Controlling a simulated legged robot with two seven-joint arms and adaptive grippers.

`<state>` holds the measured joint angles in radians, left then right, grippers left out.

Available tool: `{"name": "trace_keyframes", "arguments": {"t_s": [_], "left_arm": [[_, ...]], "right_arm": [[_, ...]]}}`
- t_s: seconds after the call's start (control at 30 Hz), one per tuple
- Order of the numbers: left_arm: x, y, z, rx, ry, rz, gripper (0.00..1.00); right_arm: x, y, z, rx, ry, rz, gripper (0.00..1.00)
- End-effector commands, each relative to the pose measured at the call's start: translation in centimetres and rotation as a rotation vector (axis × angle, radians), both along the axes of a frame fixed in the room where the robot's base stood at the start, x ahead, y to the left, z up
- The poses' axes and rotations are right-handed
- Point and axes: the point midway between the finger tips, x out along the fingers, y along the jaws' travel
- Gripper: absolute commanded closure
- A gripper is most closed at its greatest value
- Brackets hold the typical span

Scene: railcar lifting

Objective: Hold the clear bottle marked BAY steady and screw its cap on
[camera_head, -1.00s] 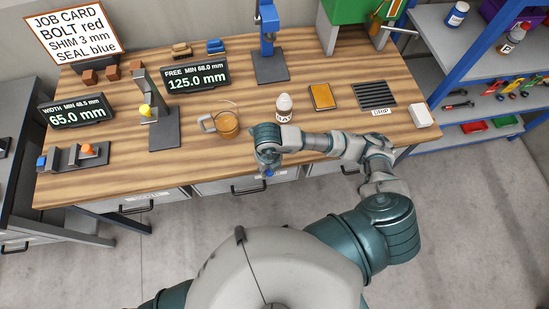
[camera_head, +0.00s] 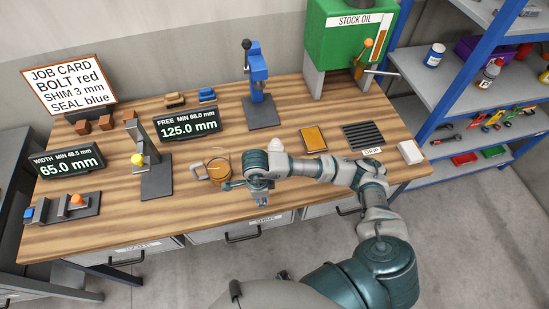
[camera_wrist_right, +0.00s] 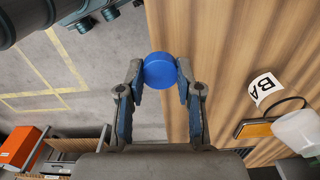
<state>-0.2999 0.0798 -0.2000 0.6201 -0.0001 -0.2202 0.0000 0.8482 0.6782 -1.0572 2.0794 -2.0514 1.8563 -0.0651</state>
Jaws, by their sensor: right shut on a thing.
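The clear bottle marked BAY stands on the bench; in the head view only its pale top (camera_head: 275,146) shows behind my right arm. In the right wrist view its whitish shoulder (camera_wrist_right: 298,128) is at the right edge, with its label (camera_wrist_right: 265,88) partly readable. My right gripper (camera_wrist_right: 160,78) is shut on a round blue cap (camera_wrist_right: 160,70), held near the bench's front edge and apart from the bottle. In the head view this gripper (camera_head: 262,198) points down near the front edge. My left gripper is not in view.
A jug (camera_head: 217,168) of amber liquid stands left of the bottle. A blue press (camera_head: 258,85) and green stock oil tank (camera_head: 345,50) stand behind.

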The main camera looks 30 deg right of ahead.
Motion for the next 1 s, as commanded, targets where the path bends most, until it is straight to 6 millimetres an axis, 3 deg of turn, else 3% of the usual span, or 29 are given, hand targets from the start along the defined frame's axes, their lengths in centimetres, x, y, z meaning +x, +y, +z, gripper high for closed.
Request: {"name": "trace_keyframes", "arguments": {"t_s": [0.4, 0.6, 0.8, 1.0], "left_arm": [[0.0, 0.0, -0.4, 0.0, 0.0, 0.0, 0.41], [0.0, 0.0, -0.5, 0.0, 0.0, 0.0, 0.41], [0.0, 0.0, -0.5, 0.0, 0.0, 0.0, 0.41], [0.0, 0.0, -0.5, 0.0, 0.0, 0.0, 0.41]], "right_arm": [[5.9, -2.8, 3.2, 0.018, 0.022, 1.212, 0.8], [7.9, -3.8, 4.7, 0.028, 0.02, 1.653, 0.8], [8.7, -4.3, 5.4, 0.032, 0.016, 1.858, 0.8], [8.8, -4.4, 5.4, 0.032, 0.016, 1.888, 0.8]]}}
